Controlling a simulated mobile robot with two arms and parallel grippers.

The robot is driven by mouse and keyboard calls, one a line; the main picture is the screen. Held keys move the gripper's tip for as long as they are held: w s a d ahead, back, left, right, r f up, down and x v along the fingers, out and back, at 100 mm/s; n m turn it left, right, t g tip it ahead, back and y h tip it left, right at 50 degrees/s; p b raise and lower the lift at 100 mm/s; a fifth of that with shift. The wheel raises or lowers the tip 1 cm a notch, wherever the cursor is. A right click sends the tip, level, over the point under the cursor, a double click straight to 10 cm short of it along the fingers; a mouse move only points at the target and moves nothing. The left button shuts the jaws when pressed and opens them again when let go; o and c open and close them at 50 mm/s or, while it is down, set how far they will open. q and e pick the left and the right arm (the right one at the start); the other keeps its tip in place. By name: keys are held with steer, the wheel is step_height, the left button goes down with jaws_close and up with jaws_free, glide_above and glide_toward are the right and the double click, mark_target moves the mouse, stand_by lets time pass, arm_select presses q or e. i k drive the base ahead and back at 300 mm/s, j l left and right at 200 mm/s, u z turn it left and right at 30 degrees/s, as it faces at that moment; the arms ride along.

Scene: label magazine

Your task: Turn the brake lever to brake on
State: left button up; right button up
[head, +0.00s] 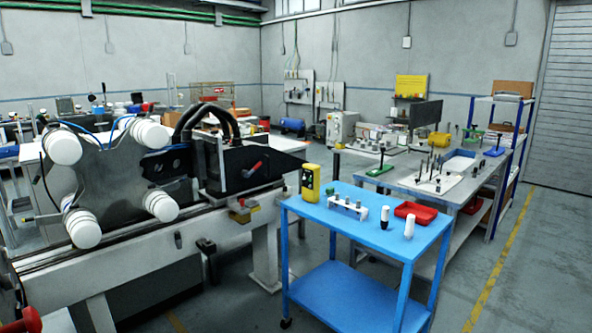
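A lever with a red handle (252,170) sits on the side of a black machine housing (228,172), left of centre. A metal plate (105,178) with several white rollers (161,206) stands to the left of the housing, on the long machine frame. Neither of my grippers is in view.
A blue cart (365,220) in front right carries a yellow handheld device (310,182), a red tray (416,212) and white-and-black bottles. A grey workbench (440,182) stands behind it. Floor (530,260) at the right is clear. A red part (42,320) shows at bottom left.

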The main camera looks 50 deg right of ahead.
mark_target(255, 169)
steer(key=i+l+z, duration=0.35)
steer(key=z, duration=0.15)
steer(key=i+l+z, duration=0.5)
steer(key=i+l, duration=0.15)
steer(key=i, duration=0.25)
steer(key=i+l+z, duration=0.1)
steer(key=i, duration=0.25)
steer(key=i+l, duration=0.2)
steer(key=i, duration=0.2)
